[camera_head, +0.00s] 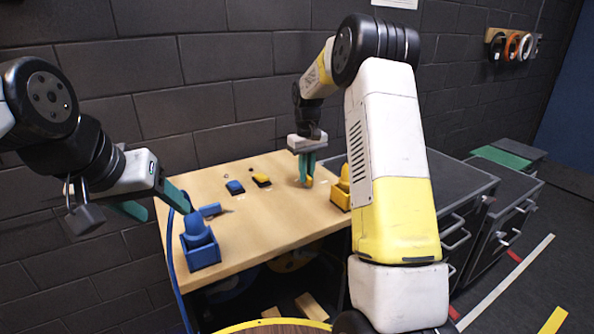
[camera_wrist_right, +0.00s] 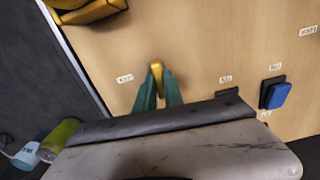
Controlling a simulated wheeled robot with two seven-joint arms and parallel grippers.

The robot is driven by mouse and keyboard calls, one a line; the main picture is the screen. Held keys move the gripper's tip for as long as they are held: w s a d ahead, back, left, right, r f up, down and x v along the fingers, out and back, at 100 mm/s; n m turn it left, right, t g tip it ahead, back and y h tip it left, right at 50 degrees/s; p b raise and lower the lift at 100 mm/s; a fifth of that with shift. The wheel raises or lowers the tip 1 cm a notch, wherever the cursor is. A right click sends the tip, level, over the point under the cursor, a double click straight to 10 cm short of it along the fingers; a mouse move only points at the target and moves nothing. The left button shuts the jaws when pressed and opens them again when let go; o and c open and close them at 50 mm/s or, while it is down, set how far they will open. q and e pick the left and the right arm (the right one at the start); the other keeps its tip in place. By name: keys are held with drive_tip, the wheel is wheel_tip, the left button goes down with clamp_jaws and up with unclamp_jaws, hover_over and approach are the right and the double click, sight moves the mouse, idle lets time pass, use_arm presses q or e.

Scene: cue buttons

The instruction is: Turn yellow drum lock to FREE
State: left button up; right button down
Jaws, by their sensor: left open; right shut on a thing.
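A yellow drum-like unit (camera_head: 339,193) stands at the table's right edge, partly hidden behind my right arm; in the right wrist view its body (camera_wrist_right: 92,9) is cut off at the upper left. My right gripper (camera_head: 307,179) points down at the tabletop, left of that unit, with its green fingers closed on a small upright yellow piece (camera_wrist_right: 157,70). A pale label lies beside that piece; I cannot read it. My left gripper (camera_head: 154,203) is open and empty, off the table's left edge near a blue drum-like unit (camera_head: 200,246).
A blue button (camera_head: 235,187) and a yellow button (camera_head: 261,179) sit on black plates on the wooden table (camera_head: 265,222). A blue piece (camera_head: 210,210) lies near the blue unit. Grey drawer cabinets (camera_head: 470,190) stand to the right. The middle front of the table is clear.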

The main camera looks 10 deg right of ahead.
drive_tip(key=shift+w+r+n, duration=0.1)
drive_tip(key=shift+r+n, duration=0.05)
drive_tip(key=shift+n, duration=0.25)
drive_tip(key=c, duration=1.4)
unclamp_jaws()
drive_tip(key=shift+c, duration=0.2)
drive_tip(key=shift+r, duration=3.85)
